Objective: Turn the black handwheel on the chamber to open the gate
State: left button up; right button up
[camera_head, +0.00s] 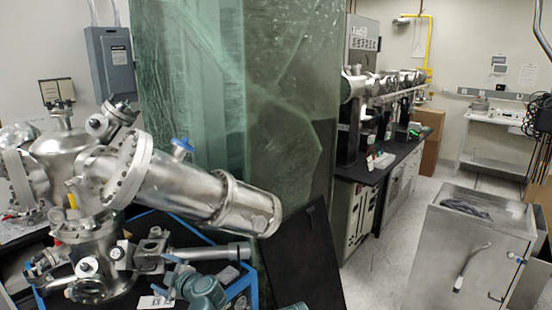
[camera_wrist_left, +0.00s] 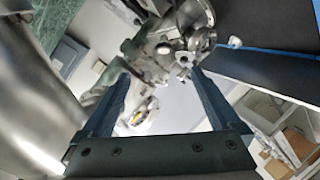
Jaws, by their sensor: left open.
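The steel vacuum chamber (camera_head: 85,180) stands at the left in the head view, with a long steel cylinder (camera_head: 200,190) reaching right from it. A small blue knob (camera_head: 182,147) sits on top of that cylinder. I cannot make out the black handwheel for certain in either view. My left gripper (camera_head: 172,276) is low in front of the chamber, beside steel fittings. In the left wrist view its two fingers (camera_wrist_left: 160,78) are apart with nothing held between them. Metal fittings (camera_wrist_left: 180,45) show beyond the fingertips. My right gripper is not seen.
A blue-edged frame (camera_head: 247,285) lies under the fittings. A greenish glass panel (camera_head: 235,100) stands behind the cylinder, with a dark panel (camera_head: 300,265) leaning below. A steel cabinet (camera_head: 465,255) stands at the right. The floor (camera_head: 385,260) between bench and cabinet is clear.

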pick_arm(q)
jog(key=w+d+r+m+t+h, duration=0.7)
jog(key=w+d+m+t, duration=0.15)
jog(key=d, duration=0.25)
jog(key=s+d+f+m+g+h, duration=0.2)
jog(key=d+f+m+h, duration=0.2)
jog(key=d+m+h, duration=0.55)
jog(key=s+d+f+m+g, duration=0.3)
jog(key=s+f+g, duration=0.4)
jog(key=f, duration=0.4)
jog(key=s+a+f+n+g+y, duration=0.1)
jog(key=s+a+f+g+y, duration=0.1)
jog(key=s+a+f+g, duration=0.35)
jog(key=s+a+f+g+y, duration=0.2)
jog(key=s+a+y, duration=0.1)
jog(key=s, duration=0.6)
jog(key=s+d+m+g+y, duration=0.1)
jog(key=s+d+m, duration=0.2)
jog(key=d, duration=0.8)
jog(key=shift+s+m, duration=0.4)
jog(key=shift+s, duration=0.7)
